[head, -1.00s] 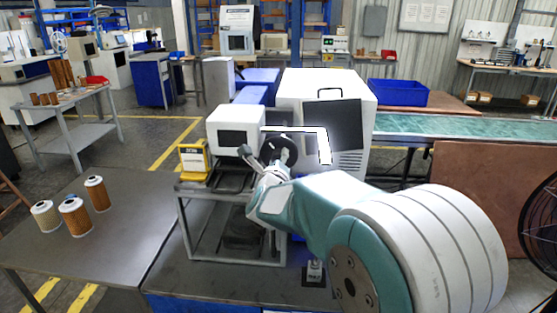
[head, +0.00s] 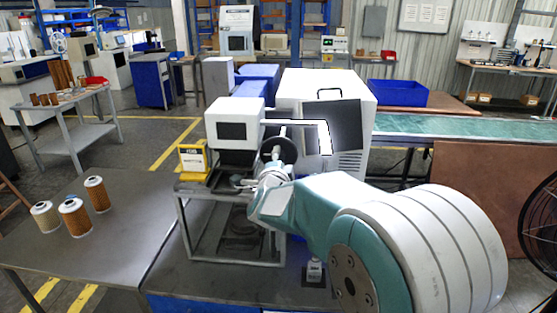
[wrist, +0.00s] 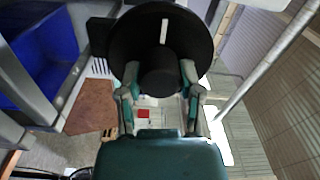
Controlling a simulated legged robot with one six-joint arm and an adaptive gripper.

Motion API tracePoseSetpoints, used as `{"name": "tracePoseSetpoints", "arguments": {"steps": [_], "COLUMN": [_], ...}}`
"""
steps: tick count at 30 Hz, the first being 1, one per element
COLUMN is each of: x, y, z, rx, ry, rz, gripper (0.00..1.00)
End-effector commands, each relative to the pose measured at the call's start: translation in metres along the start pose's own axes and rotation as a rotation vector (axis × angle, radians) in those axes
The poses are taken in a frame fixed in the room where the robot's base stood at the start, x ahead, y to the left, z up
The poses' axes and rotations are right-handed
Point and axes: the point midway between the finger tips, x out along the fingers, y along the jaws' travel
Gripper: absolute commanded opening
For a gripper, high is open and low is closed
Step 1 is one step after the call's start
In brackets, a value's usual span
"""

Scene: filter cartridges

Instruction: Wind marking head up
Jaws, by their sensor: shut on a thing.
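The marking head (head: 227,106) is a white box with a dark front panel. It is raised above the grey stand (head: 183,225), with a gap below it. A black handwheel (head: 265,145) is to its right; its face with a white mark line fills the top of the wrist view (wrist: 190,30). My gripper (head: 272,166) is at the wheel's lower part. In the wrist view, its fingers (wrist: 159,78) close from both sides on a black round knob (wrist: 160,82) in front of the wheel. My arm hides part of the stand.
Several pleated filter cartridges (head: 75,218) stand on the grey table (head: 120,245) at left. A yellow box (head: 193,160) is left of the marking head. A white cabinet (head: 352,88) stands behind. A green conveyor (head: 450,125) runs to the right.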

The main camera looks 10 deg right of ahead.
Motion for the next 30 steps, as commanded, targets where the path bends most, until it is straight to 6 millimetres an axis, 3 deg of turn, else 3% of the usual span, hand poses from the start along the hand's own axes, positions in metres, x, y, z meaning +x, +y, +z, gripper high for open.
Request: {"name": "tracePoseSetpoints", "arguments": {"steps": [30], "x": [0.0017], "y": [-0.0030], "z": [0.0014], "rx": [-0.965], "ry": [-0.018], "rz": [-0.019], "gripper": [0.00]}}
